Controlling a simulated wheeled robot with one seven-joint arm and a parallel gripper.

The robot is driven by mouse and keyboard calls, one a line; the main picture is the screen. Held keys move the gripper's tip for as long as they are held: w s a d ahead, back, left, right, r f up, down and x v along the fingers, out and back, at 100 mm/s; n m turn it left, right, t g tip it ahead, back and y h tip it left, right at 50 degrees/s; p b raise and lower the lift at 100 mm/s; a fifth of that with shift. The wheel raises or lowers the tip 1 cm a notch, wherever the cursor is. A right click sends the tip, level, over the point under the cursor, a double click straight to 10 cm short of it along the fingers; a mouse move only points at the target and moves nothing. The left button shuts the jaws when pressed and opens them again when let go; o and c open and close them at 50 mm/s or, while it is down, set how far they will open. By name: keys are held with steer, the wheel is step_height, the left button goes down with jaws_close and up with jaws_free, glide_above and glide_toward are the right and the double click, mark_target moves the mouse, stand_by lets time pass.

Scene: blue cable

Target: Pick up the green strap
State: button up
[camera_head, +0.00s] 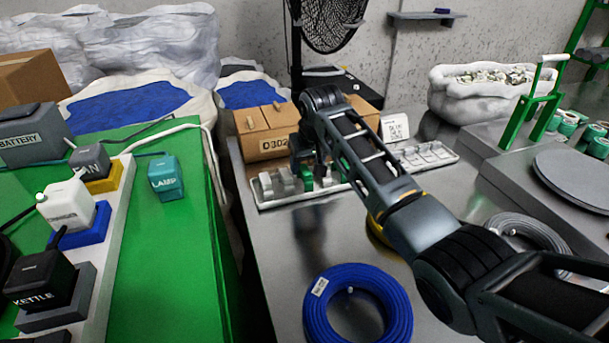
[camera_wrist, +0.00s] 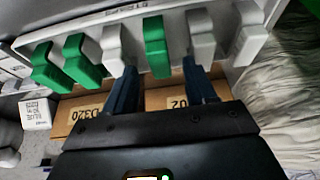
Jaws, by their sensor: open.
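Several green and light grey straps stand in a row on a white tray (camera_head: 420,163). In the wrist view, one green strap (camera_wrist: 155,45) lies ahead of and between the two dark fingers of my gripper (camera_wrist: 160,66). My gripper is open and holds nothing. I cannot tell if the fingers touch any strap. Grey straps (camera_wrist: 113,48) (camera_wrist: 201,36) flank the green one, close to the fingertips. Two more green straps (camera_wrist: 80,58) (camera_wrist: 42,66) are at the left. In the head view my arm reaches over the tray and hides part of the row.
Cardboard boxes (camera_head: 264,143) stand just behind the tray, with a small white sign (camera_head: 395,128) at its right. A blue cable coil (camera_head: 358,305) and a grey coil (camera_head: 530,232) lie on the metal table. A green bench (camera_head: 165,240) stands at the left.

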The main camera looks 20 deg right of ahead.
steer(key=shift+x, duration=1.25)
steer(key=shift+c, duration=0.4)
jaws_close()
steer(key=shift+r, duration=0.1)
